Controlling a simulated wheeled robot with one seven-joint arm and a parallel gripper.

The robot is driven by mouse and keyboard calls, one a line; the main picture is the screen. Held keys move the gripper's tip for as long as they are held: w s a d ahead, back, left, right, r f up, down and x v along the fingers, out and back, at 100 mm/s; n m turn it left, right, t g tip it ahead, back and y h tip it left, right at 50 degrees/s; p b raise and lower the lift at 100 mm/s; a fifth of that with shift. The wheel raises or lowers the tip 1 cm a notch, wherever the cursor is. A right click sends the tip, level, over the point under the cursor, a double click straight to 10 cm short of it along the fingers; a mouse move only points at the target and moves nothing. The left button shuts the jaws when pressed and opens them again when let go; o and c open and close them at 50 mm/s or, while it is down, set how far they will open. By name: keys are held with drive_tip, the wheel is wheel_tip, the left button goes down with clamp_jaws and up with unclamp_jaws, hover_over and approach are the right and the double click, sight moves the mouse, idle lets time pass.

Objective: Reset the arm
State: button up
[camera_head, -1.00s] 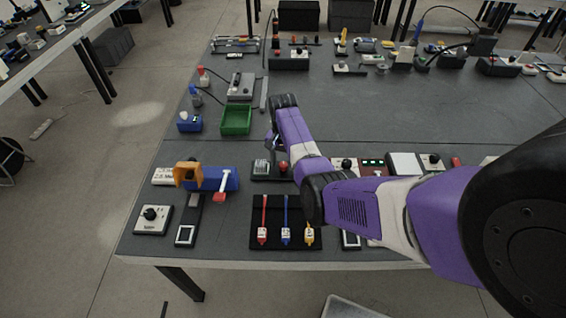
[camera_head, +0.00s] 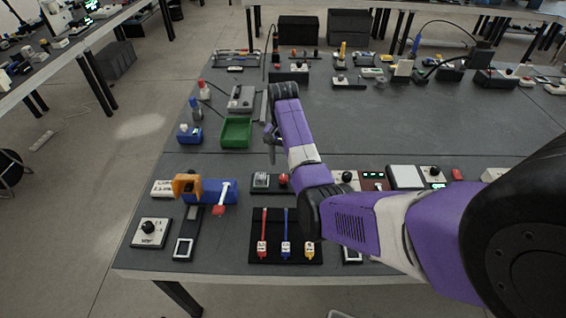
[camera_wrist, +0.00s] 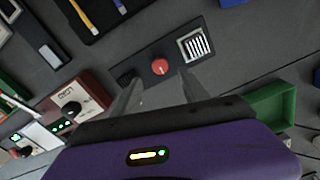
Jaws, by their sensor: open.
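My purple, white and black arm reaches in from the right in the head view. My gripper (camera_head: 271,148) hangs over the table (camera_head: 360,120), to the right of the green bin and beyond the device with the red knob. In the wrist view my gripper (camera_wrist: 158,88) shows two grey fingers spread apart with nothing between them. The red knob (camera_wrist: 160,67) shows past the fingertips, apart from them.
A green bin (camera_head: 236,132) stands left of my gripper. A black tray (camera_head: 258,225) with red, blue and yellow tools lies at the front. A blue box (camera_head: 213,187) with an orange part is front left. The table's middle right is clear.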

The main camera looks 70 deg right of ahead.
idle(0.4)
drive_tip(key=shift+w+d, duration=0.15)
drive_tip(key=shift+d, duration=0.1)
drive_tip(key=w+d+r+n+t+h, duration=0.3)
drive_tip(key=w+d+r+t+h, duration=0.15)
drive_tip(key=w+d+h, duration=0.2)
drive_tip(key=s+a+r+n+t+b, duration=0.1)
drive_tip(key=s+a+n+t, duration=0.25)
drive_tip(key=a, duration=0.65)
drive_tip(key=s+a+r+n+t+b, duration=0.15)
drive_tip(key=a+t, duration=0.25)
drive_tip(key=a, duration=0.6)
drive_tip(key=s+a+r+n+t, duration=0.1)
drive_tip(key=s+a+n+t, duration=0.25)
drive_tip(key=a, duration=0.65)
drive_tip(key=s+a+r+n+y+b, duration=0.2)
drive_tip(key=s+a+n+y, duration=0.3)
drive_tip(key=s+a, duration=1.4)
drive_tip(key=shift+s+a+r+g+y+b, duration=0.15)
drive_tip(key=shift+s+g+y+b, duration=0.2)
drive_tip(key=shift+s+y, duration=0.55)
